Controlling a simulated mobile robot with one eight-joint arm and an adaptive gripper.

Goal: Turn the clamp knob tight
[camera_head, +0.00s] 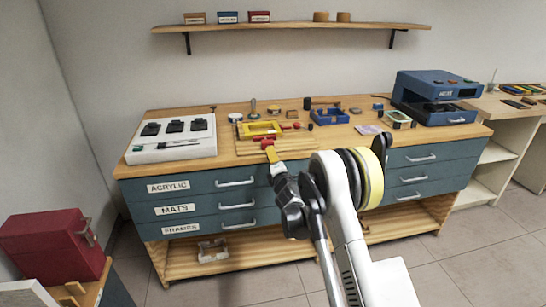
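A yellow frame-shaped fixture (249,130) lies on a light wooden board (250,149) on the workbench. My gripper (269,149) is at the front edge of the bench, just in front of and slightly right of the fixture. Its end shows a yellow piece with a red tip. I cannot tell whether these are fingers or something held, or whether the gripper touches anything.
A white tray (145,153) with dark items stands left. A blue bin (329,118), small blocks and a large blue machine (436,96) are to the right. A shelf (290,27) hangs above. A red box (52,246) sits at lower left.

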